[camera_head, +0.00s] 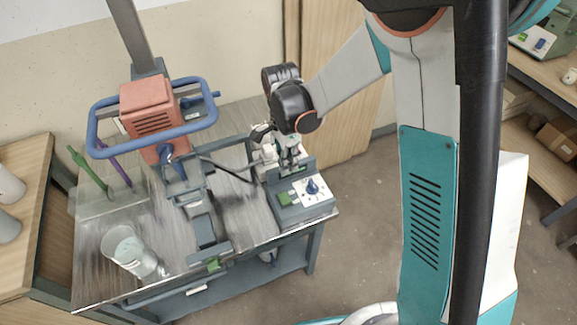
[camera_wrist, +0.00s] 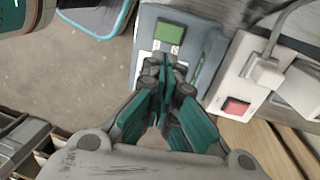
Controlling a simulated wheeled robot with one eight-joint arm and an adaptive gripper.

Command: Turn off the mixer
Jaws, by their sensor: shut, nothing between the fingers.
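A grey control box (camera_head: 290,213) sits at the table's right edge. Its top carries a green square (camera_head: 285,198) and a blue knob (camera_head: 312,187) on a white plate. My gripper (camera_head: 291,160) is shut and empty at the back of the box. In the wrist view, my teal fingertips (camera_wrist: 166,68) overlap the box (camera_wrist: 146,28) below its green square (camera_wrist: 170,32). They hide part of the box; contact cannot be told.
A white power strip (camera_wrist: 232,84) with plugs and a red switch (camera_wrist: 237,106) lies beside the box. Open floor is at the right.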

